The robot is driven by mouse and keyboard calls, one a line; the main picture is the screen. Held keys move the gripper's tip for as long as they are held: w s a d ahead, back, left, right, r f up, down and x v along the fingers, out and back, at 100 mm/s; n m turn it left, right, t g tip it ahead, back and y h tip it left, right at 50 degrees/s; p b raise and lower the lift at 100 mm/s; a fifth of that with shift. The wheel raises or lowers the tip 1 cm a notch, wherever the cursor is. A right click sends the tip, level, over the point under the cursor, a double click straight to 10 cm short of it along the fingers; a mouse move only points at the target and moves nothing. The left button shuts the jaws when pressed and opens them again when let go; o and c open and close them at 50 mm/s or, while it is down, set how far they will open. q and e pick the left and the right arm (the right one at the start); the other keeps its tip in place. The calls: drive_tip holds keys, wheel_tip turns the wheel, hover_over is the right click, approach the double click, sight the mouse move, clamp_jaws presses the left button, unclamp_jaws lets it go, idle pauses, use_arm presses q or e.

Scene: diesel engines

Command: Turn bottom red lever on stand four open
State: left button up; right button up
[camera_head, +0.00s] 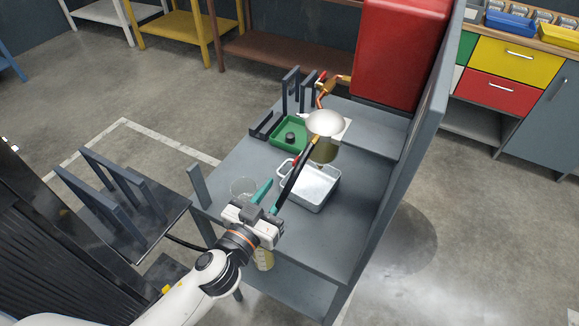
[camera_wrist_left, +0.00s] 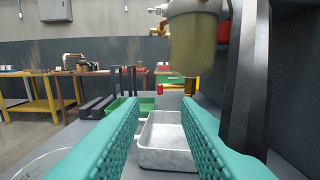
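A filter unit with a pale domed top (camera_head: 326,122) and an olive bowl (camera_head: 324,151) hangs over the grey bench. The bowl (camera_wrist_left: 193,45) fills the upper middle of the left wrist view, with a brass-coloured fitting at its bottom. A small red lever-like part (camera_head: 296,160) shows beside the bowl in the head view; a red piece (camera_wrist_left: 160,88) shows below and left of it in the wrist view. My left gripper (camera_head: 277,190) is open and empty, just in front of and below the bowl. Its teal fingers (camera_wrist_left: 160,102) are apart. My right gripper is out of view.
A metal tray (camera_head: 318,188) sits under the bowl. A green tray (camera_head: 289,135) with a dark round item is behind it. A clear beaker (camera_head: 243,187) stands near my left gripper. A dark post (camera_wrist_left: 246,80) is close on the right. A red tank (camera_head: 400,50) stands behind.

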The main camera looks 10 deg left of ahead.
sight(293, 165)
use_arm(q)
drive_tip(key=p+x, duration=0.1)
drive_tip(key=x, duration=0.5)
drive_tip(key=shift+w+d, duration=0.15)
drive_tip(key=shift+w, duration=0.45)
